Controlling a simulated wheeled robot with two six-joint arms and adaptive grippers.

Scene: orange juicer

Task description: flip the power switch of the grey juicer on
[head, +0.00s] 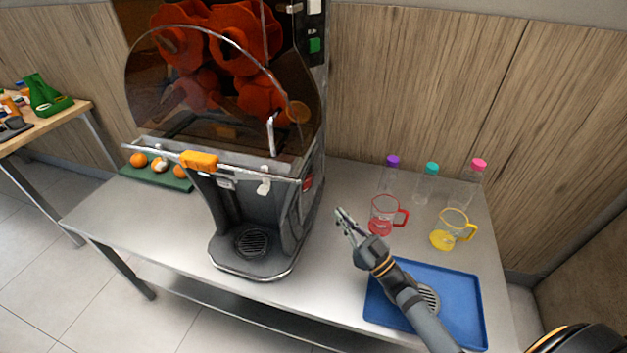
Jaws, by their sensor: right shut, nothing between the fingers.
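The grey juicer (292,220) stands upright on the metal table, with orange pressing drums (190,35) behind a curved clear cover. A green switch-like part (314,45) shows on its right side near the top. A small red part (308,184) shows lower on the same side. Whether either is the power switch, and its position, I cannot tell. My right gripper (344,220) is shut and empty, over the table to the right of the juicer and apart from it. My left gripper is not in view.
A red jug (384,216), a yellow jug (447,235) and bottles with purple (392,160), teal (432,168) and pink caps (478,164) stand at the right. A blue tray (467,305) lies under my right arm. Oranges (138,160) lie on a green tray (150,180) at the left.

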